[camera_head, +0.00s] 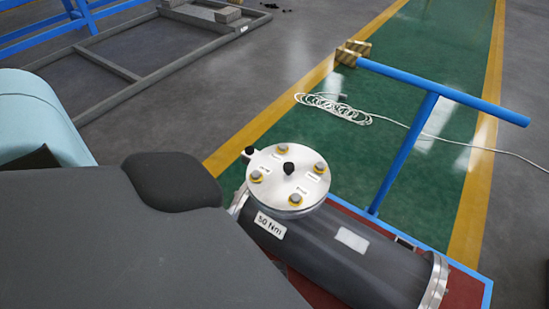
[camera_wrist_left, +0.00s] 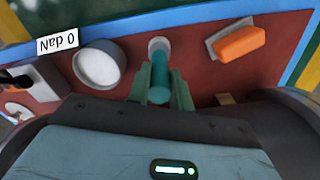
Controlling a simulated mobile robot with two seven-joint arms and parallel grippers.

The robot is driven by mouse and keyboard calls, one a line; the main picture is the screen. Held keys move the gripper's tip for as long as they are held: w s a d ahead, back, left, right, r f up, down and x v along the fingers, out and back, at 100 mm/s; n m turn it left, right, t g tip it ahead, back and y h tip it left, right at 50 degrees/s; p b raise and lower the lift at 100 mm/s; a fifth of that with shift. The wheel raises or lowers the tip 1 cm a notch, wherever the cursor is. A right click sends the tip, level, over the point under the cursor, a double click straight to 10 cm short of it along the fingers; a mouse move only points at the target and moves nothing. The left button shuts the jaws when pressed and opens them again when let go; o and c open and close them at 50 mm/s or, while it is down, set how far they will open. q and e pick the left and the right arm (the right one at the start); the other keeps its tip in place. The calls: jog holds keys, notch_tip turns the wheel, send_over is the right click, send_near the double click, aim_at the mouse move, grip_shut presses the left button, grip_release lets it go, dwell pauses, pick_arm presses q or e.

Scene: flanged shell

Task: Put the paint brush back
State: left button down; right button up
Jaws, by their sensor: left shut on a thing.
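In the left wrist view, my left gripper (camera_wrist_left: 160,92) has its two greenish fingers closed on a teal round rod (camera_wrist_left: 159,76), which looks like the handle of the paint brush. Bristles cannot be made out. Just beyond the rod's far end is a pale round spot (camera_wrist_left: 158,45) on the red surface. Whether it is a holder or part of the brush, and whether the rod touches it, I cannot tell. In the head view, my dark arm covers the lower left, and neither gripper shows.
A grey cup (camera_wrist_left: 97,65) with a pale inside stands left of the rod. An orange block (camera_wrist_left: 238,42) on a grey pad lies to the right. The flanged grey shell (camera_head: 345,255) with its bolted round cover (camera_head: 275,180) rests below a blue T-bar (camera_head: 440,92).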

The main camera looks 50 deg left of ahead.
pick_arm(q)
jog(key=shift+f, duration=0.1)
jog(key=shift+f, duration=0.15)
jog(key=c, duration=1.3)
grip_release()
jog(key=shift+o, duration=0.2)
notch_tip(320, 180, up, 11)
jog(key=p, duration=0.3)
jog(key=shift+f+p, duration=0.1)
jog(key=shift+p, duration=0.3)
jog(key=shift+r, duration=0.75)
